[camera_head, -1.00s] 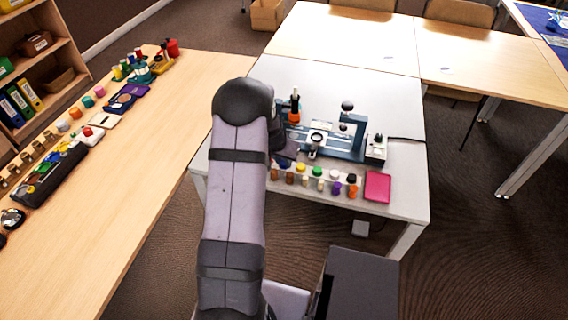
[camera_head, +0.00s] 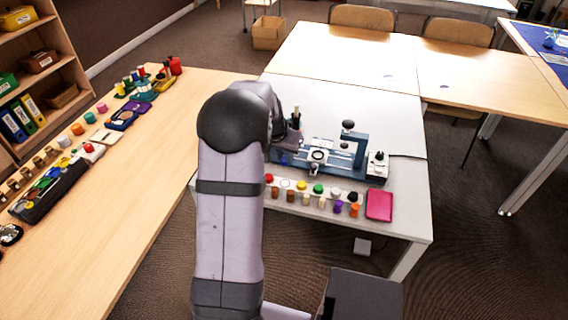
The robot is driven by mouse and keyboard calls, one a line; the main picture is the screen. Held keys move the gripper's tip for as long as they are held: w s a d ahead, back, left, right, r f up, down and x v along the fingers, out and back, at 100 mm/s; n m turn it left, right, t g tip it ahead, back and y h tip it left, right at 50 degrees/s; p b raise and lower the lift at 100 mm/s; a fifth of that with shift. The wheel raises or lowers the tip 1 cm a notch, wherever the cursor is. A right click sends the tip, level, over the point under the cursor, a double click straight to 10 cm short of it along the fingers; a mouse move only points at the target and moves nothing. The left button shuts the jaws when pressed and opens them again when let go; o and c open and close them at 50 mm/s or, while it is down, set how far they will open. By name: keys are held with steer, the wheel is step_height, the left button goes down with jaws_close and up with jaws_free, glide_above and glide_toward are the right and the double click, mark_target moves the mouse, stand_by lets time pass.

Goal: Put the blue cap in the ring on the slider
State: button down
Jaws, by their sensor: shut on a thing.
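My gripper (camera_head: 289,146) is small and partly hidden behind my own forearm, over the left end of the blue-grey device. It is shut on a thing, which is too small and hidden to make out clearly. The blue cap does not show in the row of caps; its place between the red cap (camera_head: 269,178) and the yellow cap (camera_head: 301,185) looks pale and empty. The slider with its round ring (camera_head: 318,156) sits in the middle of the device (camera_head: 346,168), just right of my gripper. I cannot tell whether anything lies in the ring.
Green (camera_head: 318,188), white and black caps continue the row, with small bottles in front. A pink pad (camera_head: 379,205) lies at the right. A black knob (camera_head: 348,125) stands at the back of the device. The white table (camera_head: 405,200) is clear behind it.

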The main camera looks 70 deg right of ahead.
steer(key=shift+s+d+r, duration=0.15)
steer(key=shift+d+r, duration=0.05)
steer(key=shift+d, duration=0.2)
steer(key=s+d+f+p, duration=0.1)
steer(key=s+d+p, duration=0.6)
steer(key=d, duration=0.6)
steer(key=shift+s, duration=0.55)
steer(key=shift+d+f, duration=0.1)
steer(key=shift+f, duration=0.1)
steer(key=shift+f+b, duration=0.9)
steer(key=shift+f, duration=1.1)
steer(key=shift+f+b, duration=0.7)
steer(key=shift+f, duration=0.15)
steer(key=shift+f+b, duration=0.35)
steer(key=shift+b, duration=0.2)
